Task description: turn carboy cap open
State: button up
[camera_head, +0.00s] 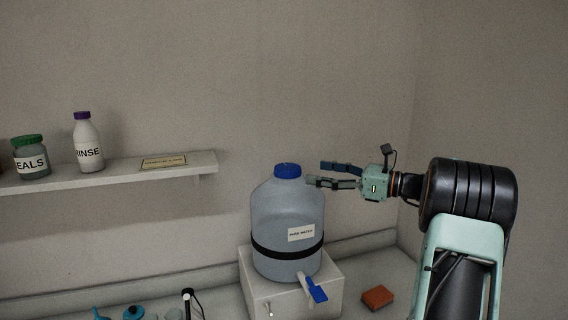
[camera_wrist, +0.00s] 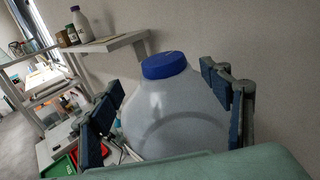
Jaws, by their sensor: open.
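The carboy (camera_head: 287,222) is a large blue-grey bottle with a black strap and a white label, standing upright on a white box. Its blue cap (camera_head: 287,170) sits on the neck; the cap also shows in the wrist view (camera_wrist: 164,65). My gripper (camera_head: 313,174) is open just to the right of the cap, with its fingers pointing left at about cap height. In the wrist view the two fingers stand apart at either side of the carboy, and the cap lies between and beyond them. The gripper appears apart from the cap. A blue-handled spigot (camera_head: 315,289) is at the carboy's lower front.
A wall shelf (camera_head: 110,177) at left holds a RINSE bottle (camera_head: 88,142), a green-lidded jar (camera_head: 31,157) and a small sign (camera_head: 163,161). An orange sponge (camera_head: 378,297) lies on the counter right of the white box (camera_head: 262,292). The wall is close behind the carboy.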

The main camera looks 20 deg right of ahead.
aim_at(287, 167)
jog(key=shift+w, duration=0.3)
jog(key=p+x, duration=0.2)
jog(key=x, duration=0.8)
jog(key=shift+s+p, duration=0.1)
jog(key=shift+p, duration=0.25)
jog(key=shift+c, duration=0.7)
jog(key=c, duration=1)
